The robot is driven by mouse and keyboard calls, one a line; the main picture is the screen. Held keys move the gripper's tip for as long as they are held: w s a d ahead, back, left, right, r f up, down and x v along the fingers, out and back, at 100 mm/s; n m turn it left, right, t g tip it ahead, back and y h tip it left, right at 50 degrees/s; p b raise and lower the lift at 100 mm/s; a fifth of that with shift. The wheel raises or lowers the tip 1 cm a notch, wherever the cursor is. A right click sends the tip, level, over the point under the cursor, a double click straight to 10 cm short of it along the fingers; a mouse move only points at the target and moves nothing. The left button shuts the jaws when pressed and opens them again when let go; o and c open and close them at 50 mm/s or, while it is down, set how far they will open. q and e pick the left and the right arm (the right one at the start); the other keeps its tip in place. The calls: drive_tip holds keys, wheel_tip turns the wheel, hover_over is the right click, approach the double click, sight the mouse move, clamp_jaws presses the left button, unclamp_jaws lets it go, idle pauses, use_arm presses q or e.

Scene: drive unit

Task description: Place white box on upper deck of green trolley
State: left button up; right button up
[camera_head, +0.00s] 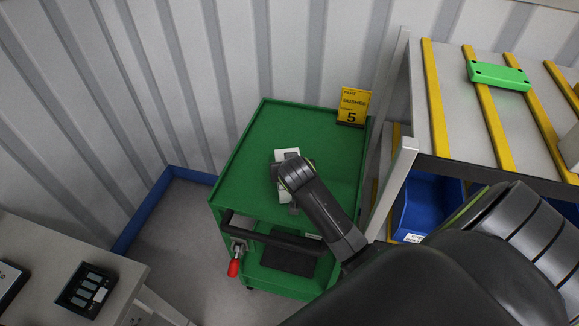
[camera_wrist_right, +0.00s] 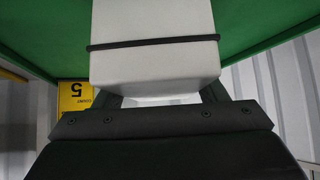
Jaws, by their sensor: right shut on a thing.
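The white box (camera_wrist_right: 155,66), with a dark band around it, fills the middle of the right wrist view. My right gripper (camera_wrist_right: 160,95) is shut on it. In the head view only part of the white box (camera_head: 287,155) shows beyond my right wrist, which hides the rest and the fingers. The box is over the upper deck of the green trolley (camera_head: 250,150); I cannot tell whether it touches the deck. The green deck also shows behind the box in the right wrist view (camera_wrist_right: 266,22). My left gripper is not in view.
A yellow sign with a 5 (camera_head: 353,106) stands at the trolley's back right corner. A rack with yellow strips (camera_head: 487,105) and a green part (camera_head: 499,75) is at the right, above a blue bin (camera_head: 425,205). A grey table (camera_head: 75,255) is lower left.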

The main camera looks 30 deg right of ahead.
drive_tip(key=o, duration=0.9)
drive_tip(key=shift+f, duration=0.1)
drive_tip(key=o, duration=0.4)
drive_tip(key=v, duration=1.2)
